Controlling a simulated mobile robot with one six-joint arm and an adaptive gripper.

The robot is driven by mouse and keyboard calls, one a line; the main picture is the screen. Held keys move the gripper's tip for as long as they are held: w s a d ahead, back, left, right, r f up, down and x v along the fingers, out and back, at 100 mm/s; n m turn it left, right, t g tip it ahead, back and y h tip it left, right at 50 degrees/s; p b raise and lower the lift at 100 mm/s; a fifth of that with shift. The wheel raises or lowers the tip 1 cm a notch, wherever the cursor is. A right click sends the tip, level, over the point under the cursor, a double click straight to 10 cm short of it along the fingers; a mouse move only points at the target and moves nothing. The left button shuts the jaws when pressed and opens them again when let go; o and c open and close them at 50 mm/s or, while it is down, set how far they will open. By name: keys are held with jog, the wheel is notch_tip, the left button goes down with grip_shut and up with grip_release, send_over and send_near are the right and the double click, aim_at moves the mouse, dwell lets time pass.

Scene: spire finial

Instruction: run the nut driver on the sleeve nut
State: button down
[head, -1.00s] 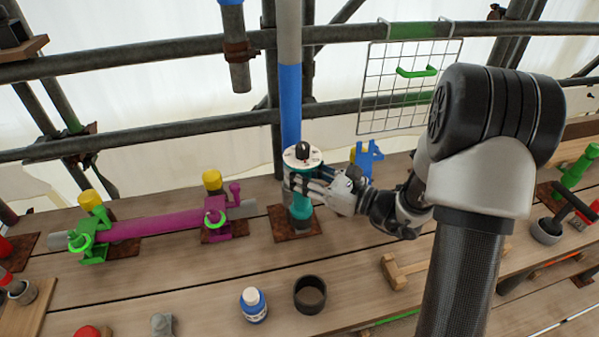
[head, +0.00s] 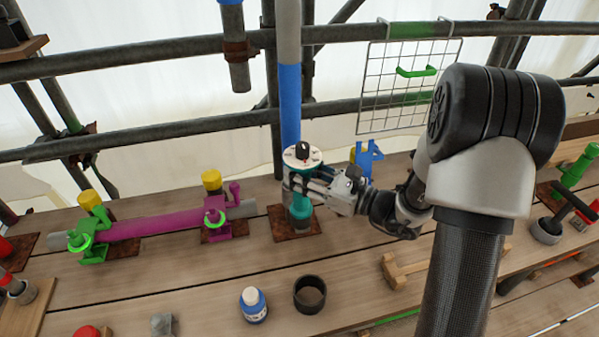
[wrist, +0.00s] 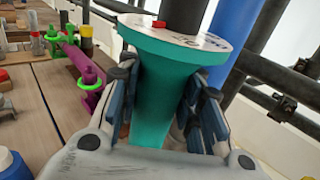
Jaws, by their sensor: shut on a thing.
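The teal nut driver (head: 300,208) stands upright on a rust-brown plate at the middle of the bench, in front of a blue post. Its top is a white dial (head: 303,156) with a black knob. My gripper (head: 298,186) reaches in from the right and is shut around the teal body just below the dial. In the wrist view, the dark finger pads of my gripper (wrist: 164,105) press on both sides of the teal nut driver (wrist: 163,92). A red mark shows at the dial's edge. I cannot make out the sleeve nut.
A purple bar (head: 155,224) lies in green and magenta clamps (head: 213,217) to the left. A blue bracket (head: 366,158) is behind right. Scaffold tubes and a wire grid (head: 408,86) rise behind.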

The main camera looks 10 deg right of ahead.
jog(key=shift+s+a+f, duration=0.1)
jog(key=shift+f, duration=0.25)
